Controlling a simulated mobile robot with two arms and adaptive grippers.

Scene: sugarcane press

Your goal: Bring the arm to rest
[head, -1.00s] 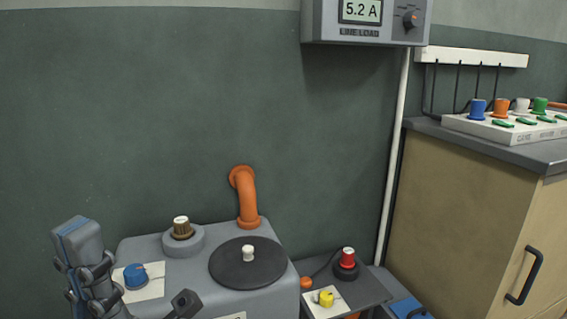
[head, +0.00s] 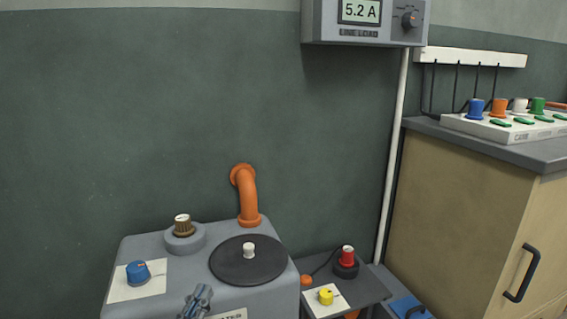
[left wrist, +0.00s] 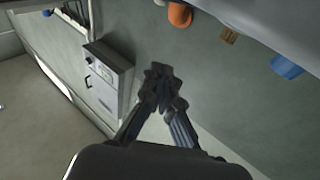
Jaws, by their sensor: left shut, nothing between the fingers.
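My left gripper (head: 201,295) shows at the bottom of the head view, in front of the grey machine (head: 185,275). In the left wrist view its fingers (left wrist: 162,85) are together with nothing between them. It appears apart from the machine's knobs. My right gripper is in neither view.
The machine carries a blue knob (head: 138,273), a brown knob (head: 183,226), a dark round lid (head: 248,262) and an orange pipe (head: 247,197). A low shelf (head: 367,288) with red and yellow knobs stands to its right, then a wooden cabinet (head: 455,215). A load meter (head: 366,22) hangs above.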

